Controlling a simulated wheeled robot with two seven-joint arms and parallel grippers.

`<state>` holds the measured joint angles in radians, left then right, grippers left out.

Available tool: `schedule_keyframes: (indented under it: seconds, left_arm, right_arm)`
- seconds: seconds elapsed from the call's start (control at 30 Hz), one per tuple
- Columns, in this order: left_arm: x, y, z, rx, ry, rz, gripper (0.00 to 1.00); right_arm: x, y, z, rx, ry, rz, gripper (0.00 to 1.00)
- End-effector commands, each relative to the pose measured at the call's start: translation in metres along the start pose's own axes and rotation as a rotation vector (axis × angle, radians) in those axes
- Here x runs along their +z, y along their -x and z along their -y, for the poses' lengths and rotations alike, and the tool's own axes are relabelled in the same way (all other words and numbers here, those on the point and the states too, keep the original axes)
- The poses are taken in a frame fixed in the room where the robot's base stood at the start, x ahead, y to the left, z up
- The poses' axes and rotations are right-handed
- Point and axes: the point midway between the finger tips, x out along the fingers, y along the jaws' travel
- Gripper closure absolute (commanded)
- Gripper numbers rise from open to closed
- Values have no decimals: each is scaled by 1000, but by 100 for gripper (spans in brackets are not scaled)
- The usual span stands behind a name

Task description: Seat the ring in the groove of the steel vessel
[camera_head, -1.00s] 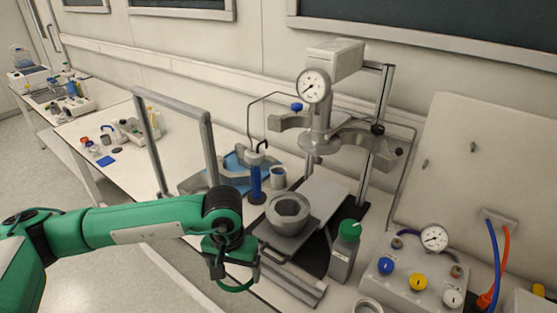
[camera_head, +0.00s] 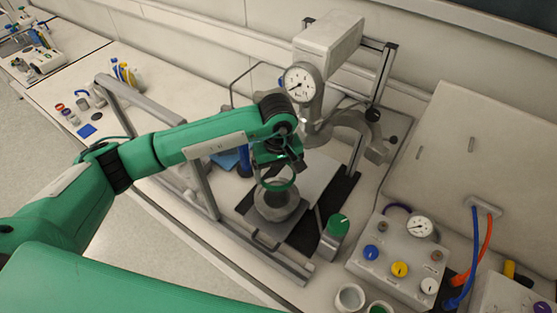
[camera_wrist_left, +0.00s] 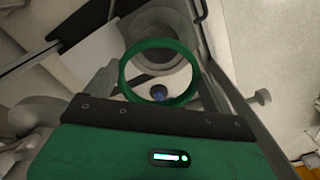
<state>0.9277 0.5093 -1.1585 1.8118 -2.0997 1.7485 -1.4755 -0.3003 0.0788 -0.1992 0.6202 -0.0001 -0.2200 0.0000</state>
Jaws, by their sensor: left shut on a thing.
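The green ring (camera_head: 279,187) is in my left gripper (camera_head: 278,170), just above the steel vessel (camera_head: 272,213) in the head view. In the left wrist view the ring (camera_wrist_left: 158,43) sits between the two fingers of the left gripper (camera_wrist_left: 160,83), which are shut on it. A grey round opening of the vessel (camera_wrist_left: 160,18) shows behind the ring's far side. The ring looks apart from the vessel; the exact gap cannot be told. The groove is not clearly visible. My right gripper is not in view.
The press with its round gauge (camera_head: 299,83) stands behind the vessel. A control box (camera_head: 400,255) with coloured knobs is further right. A grey frame (camera_head: 190,165) stands to the left.

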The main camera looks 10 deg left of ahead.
Motion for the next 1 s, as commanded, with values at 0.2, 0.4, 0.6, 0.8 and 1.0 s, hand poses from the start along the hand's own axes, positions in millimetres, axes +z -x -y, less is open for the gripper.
schedule_keyframes:
  seconds: [0.2,0.4,0.6,0.8,1.0]
  left_arm:
    - [0,-14,0,-1,-1,2,35]
    - [1,-32,0,0,-1,2,35]
    - [0,-54,0,-1,-2,1,35]
    - [0,-72,0,1,-2,0,35]
    - [0,-85,0,1,-2,-1,35]
  right_arm:
    - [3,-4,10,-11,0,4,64]
    - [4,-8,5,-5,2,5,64]
    - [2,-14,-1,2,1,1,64]
    - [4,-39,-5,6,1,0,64]
    - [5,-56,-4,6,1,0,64]
